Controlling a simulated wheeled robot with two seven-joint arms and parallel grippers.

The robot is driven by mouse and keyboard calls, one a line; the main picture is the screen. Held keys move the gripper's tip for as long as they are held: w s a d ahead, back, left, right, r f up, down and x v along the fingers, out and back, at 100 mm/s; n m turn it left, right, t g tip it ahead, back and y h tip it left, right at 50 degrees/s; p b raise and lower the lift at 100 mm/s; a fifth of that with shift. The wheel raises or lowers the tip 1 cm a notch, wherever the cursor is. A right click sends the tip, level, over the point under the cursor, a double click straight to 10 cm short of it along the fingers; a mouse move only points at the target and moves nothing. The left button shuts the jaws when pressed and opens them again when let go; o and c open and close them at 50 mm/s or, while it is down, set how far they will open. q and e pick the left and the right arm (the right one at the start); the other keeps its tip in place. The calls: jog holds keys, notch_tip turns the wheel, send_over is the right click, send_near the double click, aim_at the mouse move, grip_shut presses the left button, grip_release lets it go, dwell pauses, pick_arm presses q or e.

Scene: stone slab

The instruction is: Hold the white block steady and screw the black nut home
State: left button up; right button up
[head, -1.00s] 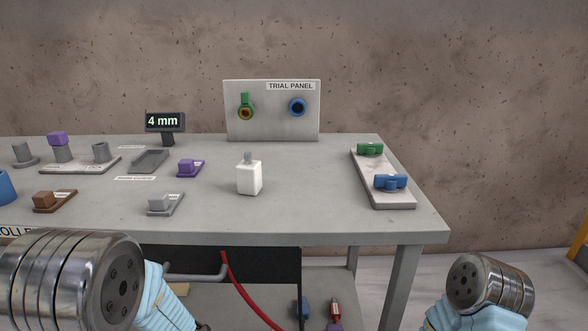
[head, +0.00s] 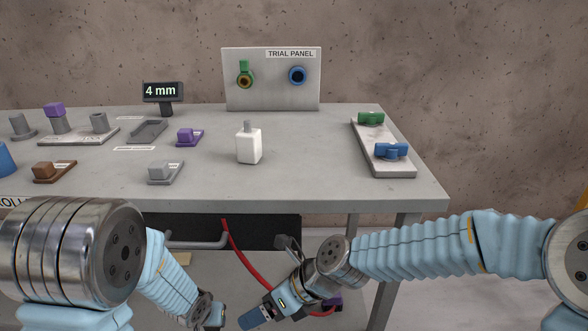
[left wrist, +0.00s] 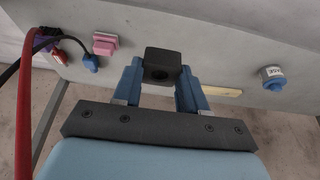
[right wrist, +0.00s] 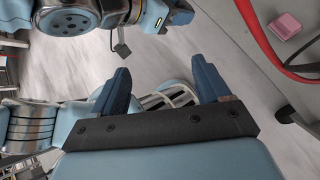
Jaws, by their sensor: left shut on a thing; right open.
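The white block (head: 249,147) stands upright on the table, with a grey threaded-looking stud (head: 247,126) on top and nothing on the stud. My left gripper (left wrist: 160,78) is shut on the black nut (left wrist: 162,62), a dark square piece with a round hole, in the left wrist view. In the head view my left arm is low at the left and the nut does not show. My right gripper (head: 257,318) is low in front of the table, well apart from the block. Its fingers are spread and empty in the right wrist view (right wrist: 161,72).
The grey table (head: 320,185) has clear surface around the block. The trial panel (head: 270,95) stands behind, and a strip with green and blue knobs (head: 385,150) lies right. A red cable (head: 240,262) hangs below the front edge. Small purple and grey pieces (head: 165,172) are left.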

jog(key=w+d+r+n+t+y, duration=0.1)
jog(key=w+r+n, duration=0.1)
jog(key=r, duration=1.3)
jog(key=w+d+r+n+t+y, duration=0.1)
jog(key=r+n+y, duration=0.1)
jog(key=r, duration=1.2)
jog(key=m+t, duration=0.3)
jog(key=t, duration=0.3)
send_near(257, 147)
jog(key=shift+w+a+f, duration=0.1)
jog(key=shift+w+a, duration=0.4)
jog(key=shift+w+a+f, duration=0.1)
jog(key=shift+w+f, duration=0.1)
jog(key=x, duration=0.9)
jog(key=shift+w+a+f, duration=0.1)
jog(key=shift+a, duration=0.25)
grip_shut()
jog(key=shift+o, duration=2.3)
grip_release()
